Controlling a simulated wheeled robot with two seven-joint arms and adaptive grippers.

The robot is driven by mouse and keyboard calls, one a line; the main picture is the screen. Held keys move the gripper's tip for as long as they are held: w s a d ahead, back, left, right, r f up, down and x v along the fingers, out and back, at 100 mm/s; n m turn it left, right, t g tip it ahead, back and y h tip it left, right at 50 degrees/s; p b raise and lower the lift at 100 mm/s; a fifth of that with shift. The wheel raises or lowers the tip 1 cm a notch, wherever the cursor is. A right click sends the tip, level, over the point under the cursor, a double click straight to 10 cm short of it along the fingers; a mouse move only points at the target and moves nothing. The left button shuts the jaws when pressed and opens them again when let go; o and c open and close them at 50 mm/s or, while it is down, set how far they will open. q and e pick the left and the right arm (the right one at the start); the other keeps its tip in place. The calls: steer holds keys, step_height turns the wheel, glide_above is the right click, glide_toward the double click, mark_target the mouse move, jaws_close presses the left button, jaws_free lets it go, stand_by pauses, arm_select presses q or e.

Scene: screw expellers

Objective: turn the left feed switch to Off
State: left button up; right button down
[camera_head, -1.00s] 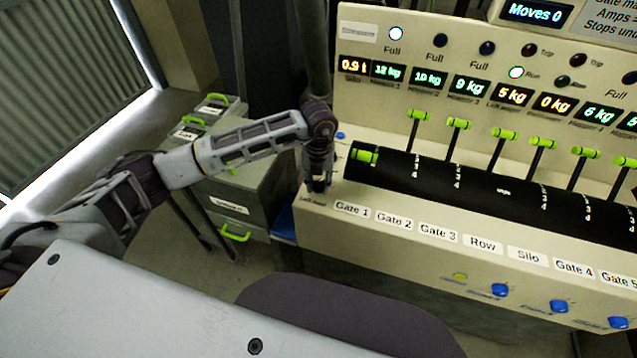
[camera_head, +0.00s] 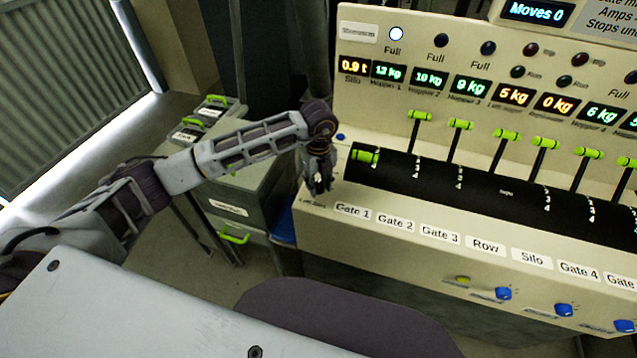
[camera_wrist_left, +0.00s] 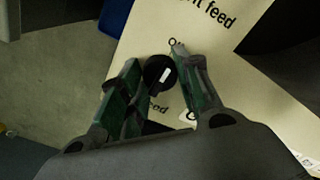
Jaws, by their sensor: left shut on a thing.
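The left feed switch is a black round knob (camera_wrist_left: 160,73) with a white pointer mark, in the left wrist view. It sits on the cream panel (camera_wrist_left: 200,40) beside partly covered lettering that ends in "feed". My left gripper (camera_wrist_left: 158,76) has its green-padded fingers on either side of the knob and is shut on it. The white mark is tilted slightly from the picture's vertical. In the head view my left gripper (camera_head: 319,188) points down at the left end of the console and hides the knob. My right gripper is not in view.
A row of green-tipped levers (camera_head: 460,124) rises from a black slotted cover (camera_head: 480,188) to the right of my gripper. Blue knobs (camera_head: 503,293) line the console's front. A grey cabinet (camera_head: 245,195) with green handles stands to the left. The run lamp (camera_head: 517,72) is dark.

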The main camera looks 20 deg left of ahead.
mark_target(318, 184)
arm_select(q)
steer(key=shift+r, duration=0.1)
steer(key=o, duration=1.1)
steer(key=shift+c, duration=0.2)
step_height(318, 184, up, 12)
stand_by(0.3)
stand_by(0.6)
